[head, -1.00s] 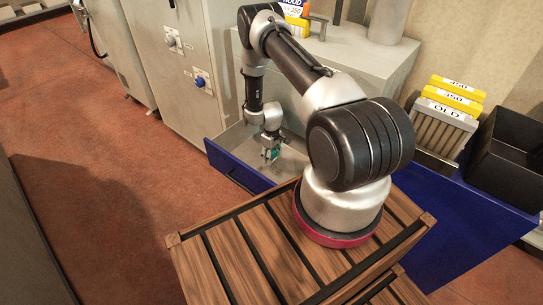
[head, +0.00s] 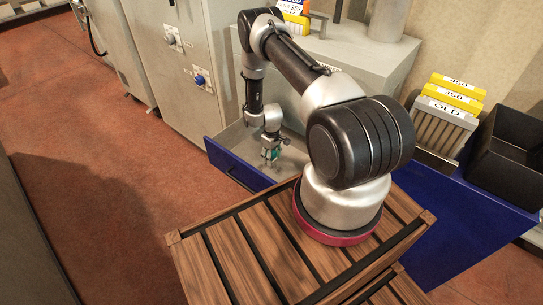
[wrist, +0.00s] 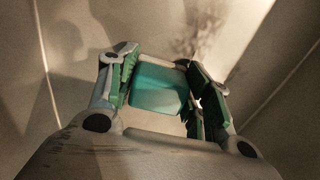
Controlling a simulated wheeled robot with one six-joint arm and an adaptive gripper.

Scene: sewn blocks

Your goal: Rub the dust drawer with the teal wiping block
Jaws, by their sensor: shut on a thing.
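The teal wiping block (wrist: 158,88) is held between the green-padded fingers of my gripper (wrist: 160,85) in the wrist view. In the head view, my gripper (head: 270,152) is down inside the open dust drawer (head: 236,170), which has a blue front and a pale interior. The block is only a small teal patch (head: 273,155) there. A dark smudge of dust (wrist: 203,30) lies on the drawer's pale surface beyond the block in the wrist view. I cannot tell whether the block touches the drawer floor.
Slatted wooden platform (head: 262,255) lies under my arm's base. To the right are yellow-topped filters marked OLD (head: 447,118) and a black bin (head: 508,160). A grey cabinet with a blue knob (head: 200,80) stands behind left. The red-brown floor (head: 100,170) at left is open.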

